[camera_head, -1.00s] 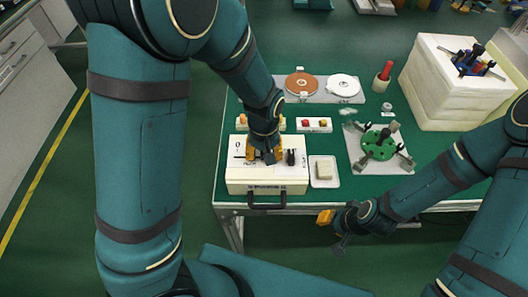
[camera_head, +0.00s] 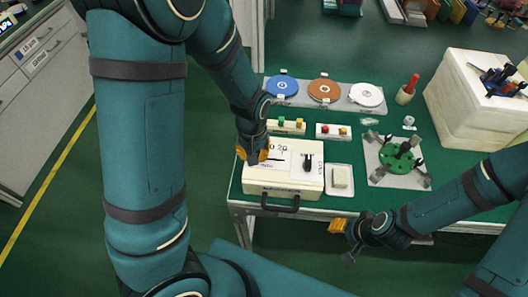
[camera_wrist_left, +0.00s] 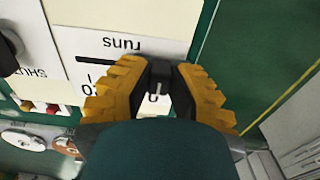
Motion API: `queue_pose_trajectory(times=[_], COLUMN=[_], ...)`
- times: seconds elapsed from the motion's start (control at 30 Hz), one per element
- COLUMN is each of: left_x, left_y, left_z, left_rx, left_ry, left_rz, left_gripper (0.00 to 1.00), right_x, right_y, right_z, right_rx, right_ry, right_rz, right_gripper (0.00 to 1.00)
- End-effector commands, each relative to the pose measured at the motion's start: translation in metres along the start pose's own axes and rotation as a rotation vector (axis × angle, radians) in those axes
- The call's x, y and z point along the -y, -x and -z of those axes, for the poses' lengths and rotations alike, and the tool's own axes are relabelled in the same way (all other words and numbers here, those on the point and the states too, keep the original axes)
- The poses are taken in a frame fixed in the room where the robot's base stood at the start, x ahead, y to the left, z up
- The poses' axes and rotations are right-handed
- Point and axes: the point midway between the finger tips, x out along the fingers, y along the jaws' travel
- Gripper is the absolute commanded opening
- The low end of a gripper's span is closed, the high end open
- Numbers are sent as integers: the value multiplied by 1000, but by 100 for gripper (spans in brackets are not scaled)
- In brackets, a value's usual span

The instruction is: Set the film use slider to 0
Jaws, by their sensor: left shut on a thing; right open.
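The slider panel is the white label on top of a cream box (camera_head: 252,187) at the table's front left in the head view. The label (camera_wrist_left: 120,45) shows upside down in the left wrist view, with "runs", a dark slot and numbers on it. My left gripper (camera_head: 253,158) is at the left end of this scale. Its yellow fingers (camera_wrist_left: 158,88) are shut on the black slider knob (camera_wrist_left: 160,74), with a "0" showing between them. The fingers hide part of the scale. My right gripper (camera_head: 345,240) is open and empty, in front of the table edge.
A black knob (camera_head: 307,163) stands on the box's right. Button blocks (camera_head: 287,127), colored discs (camera_head: 324,90), a small tray (camera_head: 340,180) and a green round fixture (camera_head: 399,158) are around it. A white foam block (camera_head: 475,95) stands at right.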

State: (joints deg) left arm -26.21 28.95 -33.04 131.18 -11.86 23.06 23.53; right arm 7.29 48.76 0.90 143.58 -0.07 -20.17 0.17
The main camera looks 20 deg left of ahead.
Motion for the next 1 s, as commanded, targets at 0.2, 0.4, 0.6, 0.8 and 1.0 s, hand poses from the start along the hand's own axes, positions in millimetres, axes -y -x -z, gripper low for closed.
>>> queue_pose_trajectory(times=[0.2,0.4,0.6,0.8,1.0], left_x=[3,2,1,0,0], left_y=[-2,-1,0,22,63], left_z=[-1,-1,0,1,1], left_rx=[6,4,2,-2,-3], left_ry=[4,3,3,1,1], left_rz=[6,4,3,-1,-2], left_gripper=[27,50,50,50,50], right_x=[0,0,0,0,0], right_y=[0,0,0,0,0], right_z=[0,0,0,0,0], right_rx=[0,0,0,0,0], right_ry=[0,0,0,0,0], right_rz=[0,0,0,0,0], right_gripper=[37,37,37,37,37])
